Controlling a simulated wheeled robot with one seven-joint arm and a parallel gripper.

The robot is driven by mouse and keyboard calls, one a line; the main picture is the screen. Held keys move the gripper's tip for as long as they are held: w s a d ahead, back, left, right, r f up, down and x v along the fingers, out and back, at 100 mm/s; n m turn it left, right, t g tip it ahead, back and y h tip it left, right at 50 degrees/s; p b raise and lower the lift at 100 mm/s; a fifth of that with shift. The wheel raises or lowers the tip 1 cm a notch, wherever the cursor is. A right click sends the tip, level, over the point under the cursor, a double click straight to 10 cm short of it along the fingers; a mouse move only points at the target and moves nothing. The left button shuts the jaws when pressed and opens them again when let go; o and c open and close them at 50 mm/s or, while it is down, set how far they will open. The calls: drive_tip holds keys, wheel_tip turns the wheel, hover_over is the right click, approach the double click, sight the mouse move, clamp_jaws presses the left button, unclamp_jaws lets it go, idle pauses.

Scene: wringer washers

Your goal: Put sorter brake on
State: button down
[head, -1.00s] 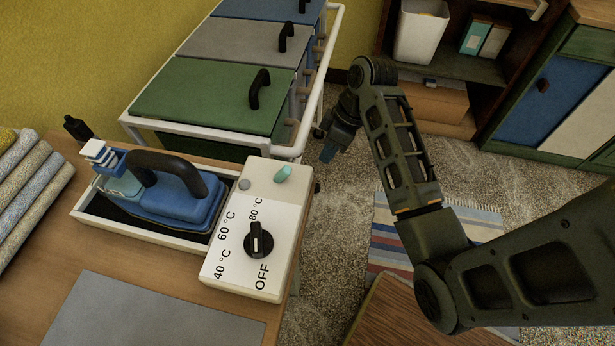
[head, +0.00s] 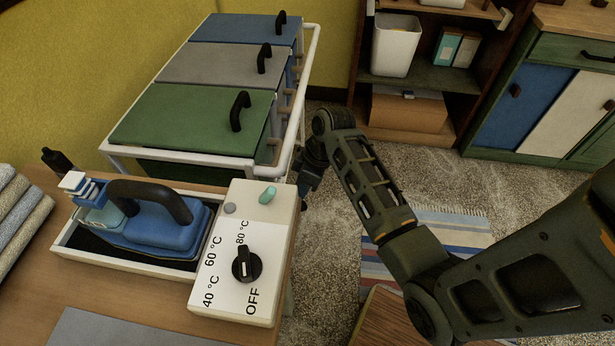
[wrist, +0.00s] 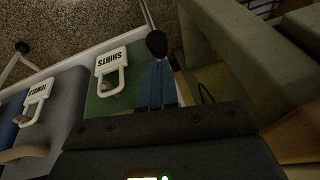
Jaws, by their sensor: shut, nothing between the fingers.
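The sorter (head: 104,157) is a white-framed cart with green, grey and blue lids, standing beyond the table in the head view. My gripper (head: 306,192) is low beside its near right corner in the head view. In the wrist view my gripper's blue fingers (wrist: 156,86) are shut and empty. A black rounded knob (wrist: 157,44) shows just past the fingertips there, with a thin pale rod beyond it; I cannot tell whether the fingers touch it. White tags reading SHIRTS (wrist: 109,66) and TOWELS (wrist: 36,100) hang on the sorter's side.
The table holds a blue iron (head: 160,236) in a tray, a white control box (head: 235,285) with a black dial, and rolled towels (head: 20,225). A shelf with a white bin (head: 396,45) and a cabinet (head: 540,120) stand behind. Carpet is open right of the sorter.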

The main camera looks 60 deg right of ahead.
drive_tip(key=shift+x, duration=1.1)
drive_tip(key=shift+s+d+f+t+b, duration=0.15)
drive_tip(key=shift+s+f+t+b, duration=0.25)
drive_tip(key=shift+s+f, duration=0.05)
drive_tip(key=s+f+t+y+b, duration=0.2)
drive_tip(key=f+t+b, duration=0.3)
drive_tip(key=f+b, duration=0.3)
drive_tip(key=s+d+f+n+t+y+b, duration=0.1)
drive_tip(key=f+t+b, duration=0.3)
drive_tip(key=b, duration=1.2)
wheel_tip(320, 180, down, 4)
drive_tip(key=shift+s+d+f+t+y, duration=0.1)
drive_tip(key=shift+s+d+t+y, duration=0.25)
drive_tip(key=shift+s+y, duration=0.3)
